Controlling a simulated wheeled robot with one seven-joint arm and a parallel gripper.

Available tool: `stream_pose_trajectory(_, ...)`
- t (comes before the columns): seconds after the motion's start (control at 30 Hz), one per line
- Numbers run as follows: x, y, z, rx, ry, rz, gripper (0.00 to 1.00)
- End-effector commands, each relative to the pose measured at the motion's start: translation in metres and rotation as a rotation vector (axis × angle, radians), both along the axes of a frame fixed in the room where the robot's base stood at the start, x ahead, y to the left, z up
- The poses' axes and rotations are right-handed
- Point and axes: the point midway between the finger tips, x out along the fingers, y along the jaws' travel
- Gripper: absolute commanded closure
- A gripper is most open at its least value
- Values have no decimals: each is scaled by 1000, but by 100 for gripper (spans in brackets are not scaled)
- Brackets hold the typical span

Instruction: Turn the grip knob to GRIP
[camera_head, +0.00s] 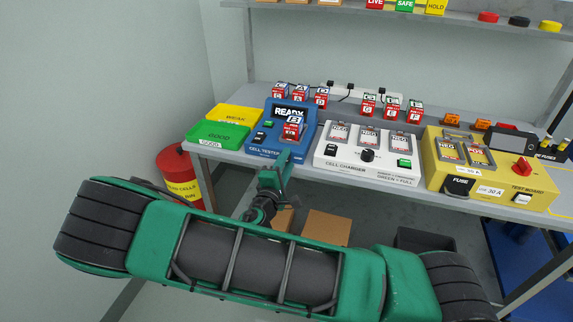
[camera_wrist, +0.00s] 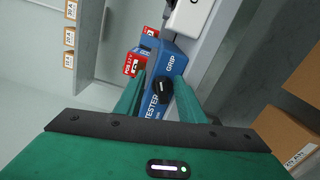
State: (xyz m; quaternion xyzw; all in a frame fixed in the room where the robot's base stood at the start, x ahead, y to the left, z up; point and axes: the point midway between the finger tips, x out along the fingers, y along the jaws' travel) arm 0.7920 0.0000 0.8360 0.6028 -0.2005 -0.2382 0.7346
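The blue cell tester (camera_head: 262,152) stands on the bench with its screen reading READY. A red-and-white cell marked B (camera_head: 293,131) sits in it. In the wrist view, the black grip knob (camera_wrist: 162,89) is on the tester's blue front, beside the word GRIP (camera_wrist: 171,63). I cannot tell surely where its pointer aims. My gripper (camera_wrist: 160,98) is open, with one green finger on each side of the knob and gaps showing. In the head view, my gripper (camera_head: 284,158) is at the tester's front edge and the knob is hidden.
The white cell charger (camera_head: 325,159) is close on the right, then a yellow test board (camera_head: 440,183). Green (camera_head: 215,134) and yellow (camera_head: 237,115) trays are on the left. Several cells stand behind. A red bin (camera_head: 174,165) stands on the floor at left.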

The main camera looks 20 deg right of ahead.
Motion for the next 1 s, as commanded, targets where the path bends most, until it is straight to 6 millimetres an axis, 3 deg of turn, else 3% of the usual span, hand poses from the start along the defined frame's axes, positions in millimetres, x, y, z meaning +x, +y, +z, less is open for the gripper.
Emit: stream_pose_trajectory(1.0,-50,32,0,-5,5,0,68)
